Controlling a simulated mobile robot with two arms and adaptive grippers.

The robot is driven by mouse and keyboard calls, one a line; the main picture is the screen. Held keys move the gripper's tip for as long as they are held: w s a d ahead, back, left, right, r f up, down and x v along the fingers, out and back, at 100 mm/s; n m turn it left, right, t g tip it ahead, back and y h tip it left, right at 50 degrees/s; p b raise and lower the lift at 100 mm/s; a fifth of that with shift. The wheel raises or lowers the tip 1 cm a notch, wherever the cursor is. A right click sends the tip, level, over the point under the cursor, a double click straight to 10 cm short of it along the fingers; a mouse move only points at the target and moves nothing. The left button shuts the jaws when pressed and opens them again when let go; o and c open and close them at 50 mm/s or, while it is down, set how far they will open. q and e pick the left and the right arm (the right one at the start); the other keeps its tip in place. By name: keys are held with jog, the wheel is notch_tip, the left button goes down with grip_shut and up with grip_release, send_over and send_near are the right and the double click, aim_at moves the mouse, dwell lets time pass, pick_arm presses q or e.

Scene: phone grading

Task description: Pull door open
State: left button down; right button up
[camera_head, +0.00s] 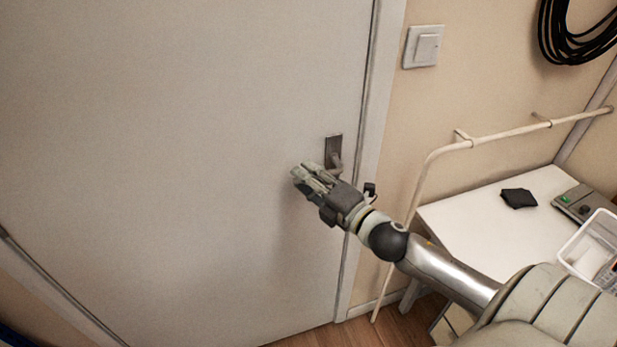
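A light grey door (180,120) fills the left and middle of the head view. It looks closed against its frame on the right. A dark metal handle plate (334,150) sits near the door's right edge, with part of the lever showing below it. My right gripper (308,176) reaches in from the lower right and is at the handle, covering most of the lever. Its fingers lie at or just in front of the lever; whether they grip it is hidden. My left gripper is not in view.
A white light switch (424,47) is on the wall right of the door. A pale metal rail (480,140) stands beside a white table (480,215), which holds a dark cloth (518,198), a device (582,203) and a white basket (592,248). Black cable (572,45) hangs above.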

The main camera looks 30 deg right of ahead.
grip_shut()
jog(key=shift+f+n+g+p, duration=0.3)
jog(key=shift+f+n+p, duration=0.1)
jog(key=shift+n+p, duration=0.65)
jog(key=shift+s+d+f+n+g+h+p, duration=0.1)
jog(key=shift+d+f+n+g+h+p, duration=0.2)
jog(key=shift+f+n+p, duration=0.5)
jog(key=shift+d+f+n+g+h+p, duration=0.15)
jog(key=shift+d+f+n+g+p, duration=0.15)
jog(key=shift+f+n+p, duration=0.55)
jog(key=shift+s+d+f+n+g+h+p, duration=0.1)
jog(key=shift+d+f+n+g+h+p, duration=0.3)
jog(key=shift+p, duration=0.7)
jog(key=shift+a+r, duration=0.1)
